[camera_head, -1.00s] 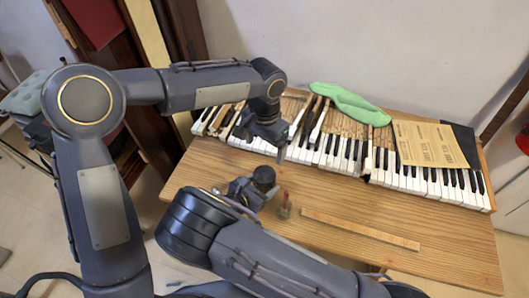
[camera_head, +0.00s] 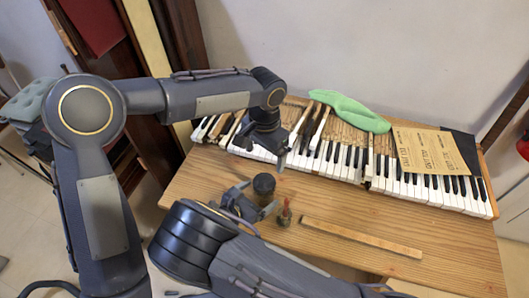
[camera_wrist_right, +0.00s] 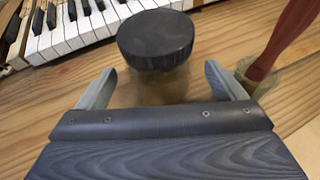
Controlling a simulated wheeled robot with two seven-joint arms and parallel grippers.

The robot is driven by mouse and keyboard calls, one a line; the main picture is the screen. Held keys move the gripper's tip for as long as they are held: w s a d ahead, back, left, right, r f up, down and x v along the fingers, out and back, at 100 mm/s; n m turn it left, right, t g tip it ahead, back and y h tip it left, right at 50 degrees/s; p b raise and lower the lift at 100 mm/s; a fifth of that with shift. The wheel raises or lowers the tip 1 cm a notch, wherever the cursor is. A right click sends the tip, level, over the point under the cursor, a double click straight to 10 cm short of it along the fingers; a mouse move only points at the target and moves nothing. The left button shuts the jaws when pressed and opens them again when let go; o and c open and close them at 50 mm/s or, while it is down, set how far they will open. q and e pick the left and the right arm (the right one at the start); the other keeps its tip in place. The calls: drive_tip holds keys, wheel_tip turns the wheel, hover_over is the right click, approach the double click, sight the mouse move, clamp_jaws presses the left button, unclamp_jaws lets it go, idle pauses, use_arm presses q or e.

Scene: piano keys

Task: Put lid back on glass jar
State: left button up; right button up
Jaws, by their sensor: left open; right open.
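A round black lid (camera_wrist_right: 155,38) sits on top of a clear, amber-tinted glass jar (camera_wrist_right: 160,88) in the right wrist view. In the head view the lid (camera_head: 264,183) is on the wooden desk in front of the keys, and the glass below it is hard to make out. My right gripper (camera_head: 250,200) is open beside the jar. In the wrist view its two fingers (camera_wrist_right: 165,88) are spread to either side of the jar, apparently not touching it. My left gripper (camera_head: 281,160) hangs open above the front of the keys, beyond the lid, and is empty.
A red-handled tool (camera_wrist_right: 292,38) stands in a small glass container (camera_head: 284,218) close to the right of the jar. A flat wooden strip (camera_head: 360,237) lies on the desk (camera_head: 440,245). Piano keys (camera_head: 400,180), a green cloth (camera_head: 348,110) and a paper sheet (camera_head: 430,150) are behind.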

sight(257, 196)
drive_tip(key=b+v, duration=0.1)
drive_tip(key=v, duration=0.4)
idle(0.4)
